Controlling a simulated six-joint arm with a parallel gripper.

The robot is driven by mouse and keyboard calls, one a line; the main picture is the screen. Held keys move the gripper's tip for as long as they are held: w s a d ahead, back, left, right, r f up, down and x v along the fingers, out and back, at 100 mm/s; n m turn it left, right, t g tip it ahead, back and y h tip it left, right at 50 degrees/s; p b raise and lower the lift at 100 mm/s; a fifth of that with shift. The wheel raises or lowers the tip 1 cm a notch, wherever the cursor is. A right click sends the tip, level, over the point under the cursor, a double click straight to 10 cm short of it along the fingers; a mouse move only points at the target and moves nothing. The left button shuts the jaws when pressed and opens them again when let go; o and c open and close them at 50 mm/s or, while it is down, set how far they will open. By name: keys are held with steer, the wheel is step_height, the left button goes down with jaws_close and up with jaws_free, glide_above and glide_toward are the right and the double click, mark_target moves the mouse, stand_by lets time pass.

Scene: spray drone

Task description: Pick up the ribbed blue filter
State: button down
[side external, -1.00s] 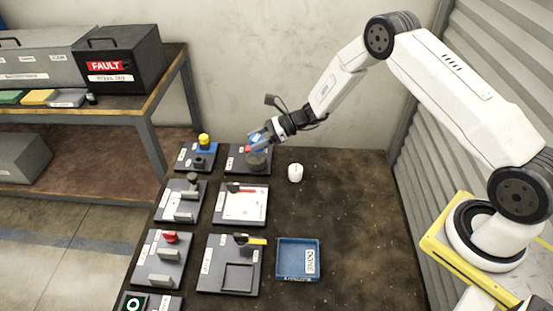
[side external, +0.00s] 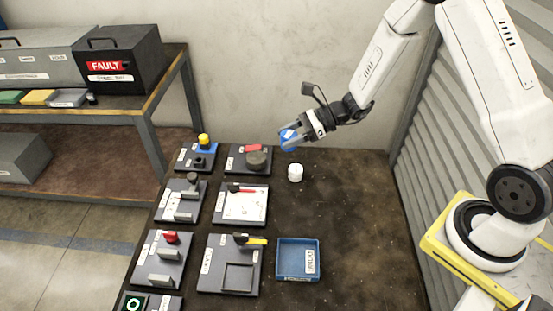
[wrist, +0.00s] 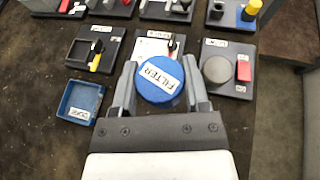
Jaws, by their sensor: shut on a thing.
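The blue filter (wrist: 158,82) is round, with a white label reading FILTER on its face in the wrist view. My gripper (wrist: 158,88) is shut on it, one finger on each side. In the side view the filter (side external: 288,139) hangs in my gripper (side external: 293,135) above the back of the table, apart from the plates. Ribs on the filter cannot be made out. Part of it is hidden by the fingers.
A plate with a dark round part (side external: 257,160) and a red block stands left of the filter. A small white cylinder (side external: 295,173) stands on the table nearby. A blue tray (side external: 298,279) sits toward the front. Several other fixture plates fill the left; the table's right is clear.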

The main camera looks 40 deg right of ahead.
steer(key=shift+s+r, duration=0.3)
steer(key=shift+s, duration=0.3)
stand_by(0.3)
steer(key=shift+w+d+r, duration=0.1)
steer(key=shift+w+r, duration=0.15)
steer(key=shift+r, duration=0.2)
steer(key=d+r+m+t+h, duration=0.2)
steer(key=r+m+t+h, duration=0.1)
steer(key=r, duration=0.4)
steer(key=w+d+r+m+t+h, duration=0.1)
steer(key=d+r+m+t+h, duration=0.1)
steer(key=r, duration=0.5)
steer(key=shift+w+m+t+h, duration=0.3)
steer(key=shift+m+t+h, duration=0.3)
steer(key=shift+m+h, duration=1.05)
steer(key=shift+m+y, duration=0.25)
